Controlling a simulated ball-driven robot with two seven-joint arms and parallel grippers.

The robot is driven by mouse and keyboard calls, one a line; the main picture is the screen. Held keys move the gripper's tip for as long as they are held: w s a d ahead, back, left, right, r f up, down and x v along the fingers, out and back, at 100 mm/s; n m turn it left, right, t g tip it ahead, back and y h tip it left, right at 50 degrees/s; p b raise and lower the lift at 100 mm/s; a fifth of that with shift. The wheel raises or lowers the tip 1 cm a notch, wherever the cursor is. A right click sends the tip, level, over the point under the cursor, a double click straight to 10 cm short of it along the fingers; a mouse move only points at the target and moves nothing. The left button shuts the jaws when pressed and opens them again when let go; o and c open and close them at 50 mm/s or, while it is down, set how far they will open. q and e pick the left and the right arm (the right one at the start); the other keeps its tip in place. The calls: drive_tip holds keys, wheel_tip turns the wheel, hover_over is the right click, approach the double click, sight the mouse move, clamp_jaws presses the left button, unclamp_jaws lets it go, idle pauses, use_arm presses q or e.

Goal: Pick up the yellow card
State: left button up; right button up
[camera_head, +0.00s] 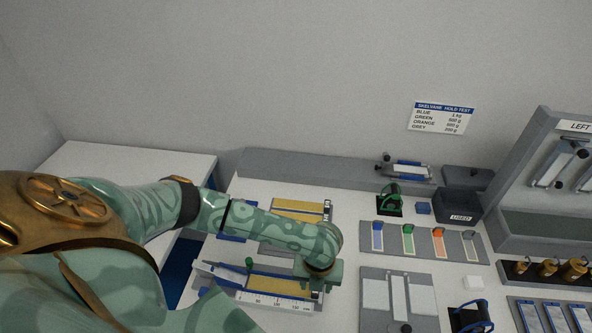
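Two flat yellow pieces show, and I cannot tell which is the yellow card. One yellow strip (262,282) lies on the near ruled device, under my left forearm and beside its white scale. Another yellow piece (298,207) lies on the device behind, partly hidden by my arm. My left arm reaches in from the left across both devices. My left gripper (318,284) points down at the right end of the near strip. Its fingertips are too small and hidden to show whether it is open or touching anything. My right gripper is out of view.
A grey mat (463,258) holds blue, green, orange and grey strips to the right. Behind it stand a green-handled tool (390,196) and a dark box labelled USED (461,205). A grey plate (375,318) lies in front. A rack (545,215) closes off the right.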

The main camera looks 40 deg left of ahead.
use_arm(q)
drive_tip(key=f, duration=0.1)
drive_tip(key=f+b, duration=0.1)
drive_tip(key=f, duration=0.1)
drive_tip(key=w+f, duration=0.1)
drive_tip(key=shift+a+f, duration=0.3)
drive_tip(key=shift+f, duration=0.05)
drive_tip(key=shift+s, duration=0.1)
clamp_jaws()
drive_tip(key=shift+r, duration=0.1)
